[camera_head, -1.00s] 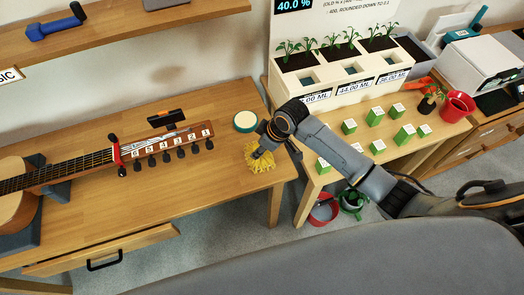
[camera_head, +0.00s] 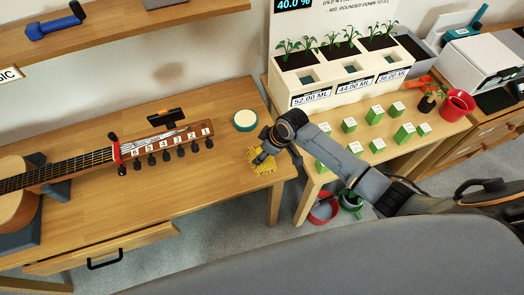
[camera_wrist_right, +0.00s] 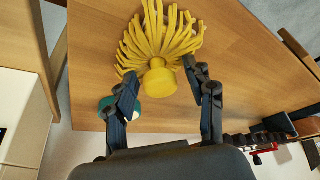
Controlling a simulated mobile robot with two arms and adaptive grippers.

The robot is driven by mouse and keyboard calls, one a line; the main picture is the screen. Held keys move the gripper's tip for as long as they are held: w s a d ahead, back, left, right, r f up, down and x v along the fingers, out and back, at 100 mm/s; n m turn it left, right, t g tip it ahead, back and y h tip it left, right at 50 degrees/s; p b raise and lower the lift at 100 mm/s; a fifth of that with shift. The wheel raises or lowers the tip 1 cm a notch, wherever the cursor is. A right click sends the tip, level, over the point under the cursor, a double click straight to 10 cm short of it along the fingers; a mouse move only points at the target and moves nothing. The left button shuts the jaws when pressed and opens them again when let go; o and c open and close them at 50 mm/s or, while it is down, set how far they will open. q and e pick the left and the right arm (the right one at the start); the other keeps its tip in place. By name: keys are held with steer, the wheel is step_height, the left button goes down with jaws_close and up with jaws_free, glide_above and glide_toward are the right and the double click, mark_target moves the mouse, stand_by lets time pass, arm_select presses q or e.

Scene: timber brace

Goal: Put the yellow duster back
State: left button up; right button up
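The yellow duster (camera_head: 264,170) is at the right end of the wooden guitar table, under my right gripper (camera_head: 262,156). In the right wrist view the duster (camera_wrist_right: 158,80) shows a round yellow knob with strands fanning out away from me. My right gripper's fingers (camera_wrist_right: 161,84) stand apart on either side of the knob, with a gap visible at least on the right. Whether either finger touches it I cannot tell. My left gripper is not in view.
A teal-rimmed round thing (camera_head: 245,120) lies just behind the duster. A guitar headstock (camera_head: 170,145) with numbered tabs is to the left. A planter box (camera_head: 345,75) and several green-and-white blocks (camera_head: 349,125) stand on the table at right. An open drawer (camera_head: 100,248) sticks out in front.

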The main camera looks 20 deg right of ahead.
steer(key=shift+r, duration=0.2)
steer(key=v, duration=1.2)
